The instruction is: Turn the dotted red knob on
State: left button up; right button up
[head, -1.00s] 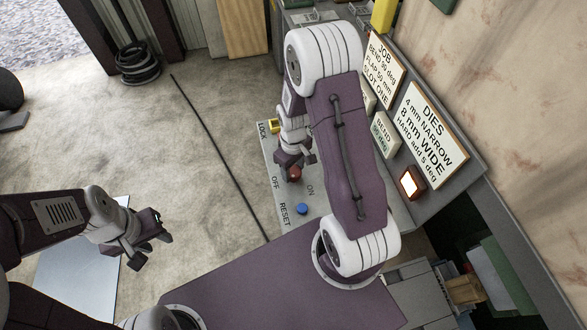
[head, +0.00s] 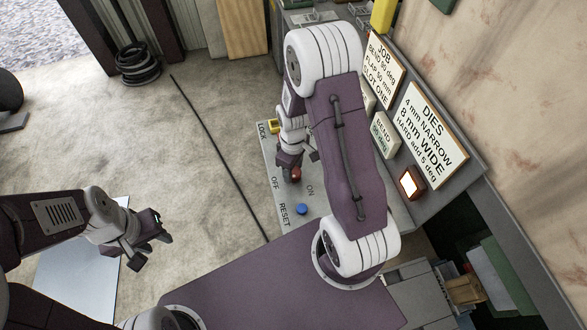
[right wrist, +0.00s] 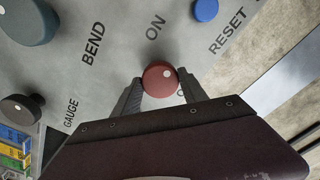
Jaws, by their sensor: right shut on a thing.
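The red knob (head: 296,174) sits on the grey control panel (head: 263,168) between the printed words OFF and ON. In the right wrist view the knob (right wrist: 158,80) carries a white dot near its middle, a little toward the right. My right gripper (right wrist: 160,85) is shut on the knob, one finger on each side. It hides part of the OFF label there. In the head view my right gripper (head: 291,167) reaches down over the knob. My left gripper (head: 152,244) is open and empty, well left of the panel above the floor.
A blue button (head: 302,209) by RESET and a yellow part (head: 273,126) by LOCK flank the knob. A lit lamp (head: 409,184) and sign boards (head: 429,134) stand to the right.

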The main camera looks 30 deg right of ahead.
jog(key=o, duration=1.3)
jog(key=shift+o, duration=0.3)
jog(key=shift+w+a, duration=0.1)
jog(key=shift+w, duration=0.05)
notch_tip(320, 180, up, 9)
jog(key=shift+b, duration=0.35)
